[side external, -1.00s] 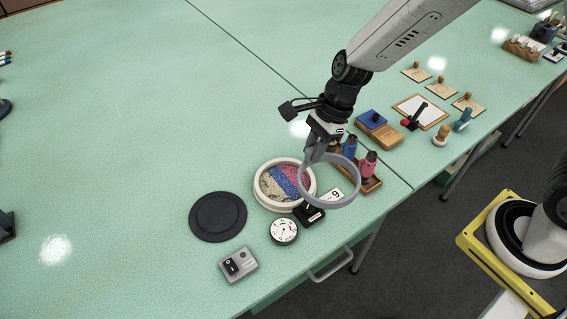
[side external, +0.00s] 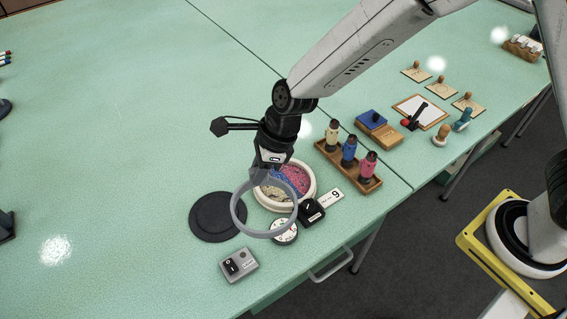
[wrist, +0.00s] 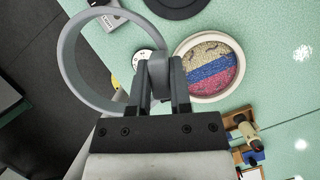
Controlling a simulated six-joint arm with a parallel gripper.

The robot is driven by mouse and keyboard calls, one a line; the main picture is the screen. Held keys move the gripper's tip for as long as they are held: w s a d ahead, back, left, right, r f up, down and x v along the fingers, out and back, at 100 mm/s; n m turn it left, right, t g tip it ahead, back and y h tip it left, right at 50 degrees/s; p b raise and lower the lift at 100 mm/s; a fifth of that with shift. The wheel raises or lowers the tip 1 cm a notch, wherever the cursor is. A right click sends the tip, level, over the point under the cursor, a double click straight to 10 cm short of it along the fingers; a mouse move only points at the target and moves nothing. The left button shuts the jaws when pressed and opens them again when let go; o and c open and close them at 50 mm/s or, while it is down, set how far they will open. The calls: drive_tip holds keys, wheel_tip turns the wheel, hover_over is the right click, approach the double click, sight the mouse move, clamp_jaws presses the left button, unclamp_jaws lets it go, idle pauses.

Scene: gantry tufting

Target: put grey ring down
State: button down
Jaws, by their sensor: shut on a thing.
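The grey ring (side external: 237,217) is held in the air by my gripper (side external: 262,172), shut on its rim. In the wrist view the ring (wrist: 68,68) extends to the left of my gripper (wrist: 160,70), whose fingers pinch one side of it. Below and behind it on the table is a round white frame (side external: 313,190) with a yellow, blue and red tufted pattern, which also shows in the wrist view (wrist: 209,62). In the side view the ring and gripper hide part of this frame. A flat black disc (side external: 212,216) lies just left of the ring.
A wooden rack (side external: 335,163) of three bottles stands to the right.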

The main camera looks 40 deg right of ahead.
drive_tip(key=shift+w, duration=0.15)
drive_tip(key=shift+w+a+f, duration=1.05)
drive_tip(key=shift+w+f, duration=0.5)
drive_tip(key=shift+w, duration=0.4)
drive_tip(key=shift+w+a+f, duration=1.05)
drive_tip(key=shift+w+f, duration=0.5)
drive_tip(key=shift+w, duration=0.35)
drive_tip(key=shift+w+a+f, duration=1.05)
drive_tip(key=shift+w+f, duration=0.5)
drive_tip(key=shift+w, duration=0.4)
drive_tip(key=shift+w+a+f, duration=0.1)
drive_tip(key=shift+w+f, duration=0.1)
drive_tip(key=shift+f, duration=1.6)
drive_tip(key=shift+f, duration=0.15)
drive_tip(key=c, duration=0.5)
unclamp_jaws()
drive_tip(key=shift+c, duration=0.2)
